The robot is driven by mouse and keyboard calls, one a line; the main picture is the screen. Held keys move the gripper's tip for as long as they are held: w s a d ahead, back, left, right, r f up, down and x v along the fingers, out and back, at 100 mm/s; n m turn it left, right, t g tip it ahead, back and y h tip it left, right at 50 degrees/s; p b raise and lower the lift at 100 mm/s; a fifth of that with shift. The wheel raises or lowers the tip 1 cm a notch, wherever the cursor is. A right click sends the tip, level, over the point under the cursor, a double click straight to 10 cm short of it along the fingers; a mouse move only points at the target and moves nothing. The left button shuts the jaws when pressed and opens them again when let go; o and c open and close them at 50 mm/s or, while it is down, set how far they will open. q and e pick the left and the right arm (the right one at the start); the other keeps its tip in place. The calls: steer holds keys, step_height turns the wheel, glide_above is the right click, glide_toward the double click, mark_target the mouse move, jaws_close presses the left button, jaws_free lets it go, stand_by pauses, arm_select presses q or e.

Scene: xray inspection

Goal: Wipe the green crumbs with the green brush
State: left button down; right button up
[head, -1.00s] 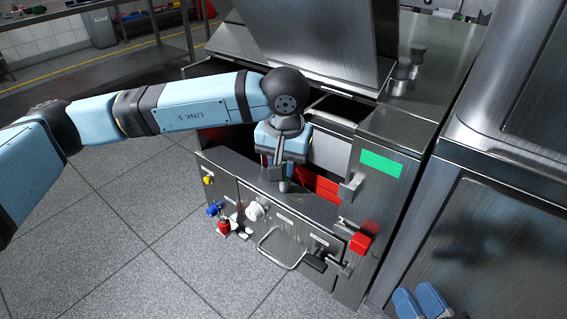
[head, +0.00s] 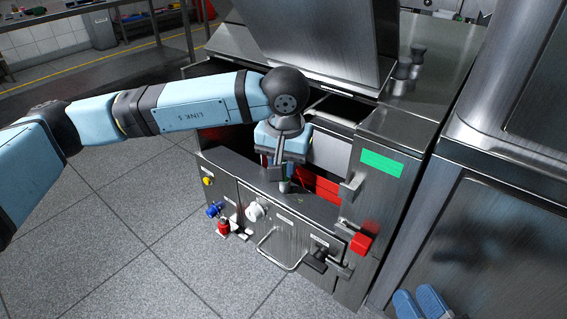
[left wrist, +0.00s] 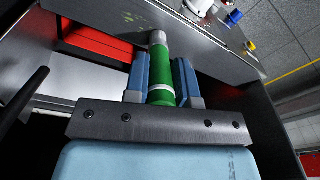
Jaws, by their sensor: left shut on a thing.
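My left gripper (head: 281,178) points down at the front ledge of the open steel machine. It is shut on the green brush (left wrist: 160,83), which stands between the two blue fingers in the left wrist view. The brush's pale tip is close to the steel ledge; whether it touches, I cannot tell. Small yellow-green crumbs (left wrist: 128,17) lie on the ledge beside the tip. They show faintly in the head view (head: 299,198). My right gripper (head: 420,303) shows only its blue fingers at the bottom right edge, away from the ledge; its gap is unclear.
A red part (head: 318,184) lies inside the machine behind the ledge. The front panel carries knobs, a bar handle (head: 279,252) and a red block (head: 360,243). A raised steel lid (head: 315,40) stands above. A large steel cabinet (head: 500,220) is at right. The floor at left is clear.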

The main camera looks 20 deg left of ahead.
arm_select(q)
steer(key=shift+f+b, duration=0.15)
steer(key=shift+b, duration=0.35)
stand_by(1.2)
steer(key=shift+d, duration=0.1)
steer(key=shift+s+d, duration=0.3)
steer(key=shift+d, duration=0.4)
steer(key=shift+d, duration=0.1)
steer(key=shift+s+d+b, duration=0.25)
steer(key=shift+d+b, duration=0.1)
steer(key=shift+d, duration=0.35)
steer(key=shift+s+d+f, duration=0.1)
steer(key=shift+s+d, duration=0.2)
steer(key=shift+d, duration=0.5)
steer(key=shift+a, duration=0.1)
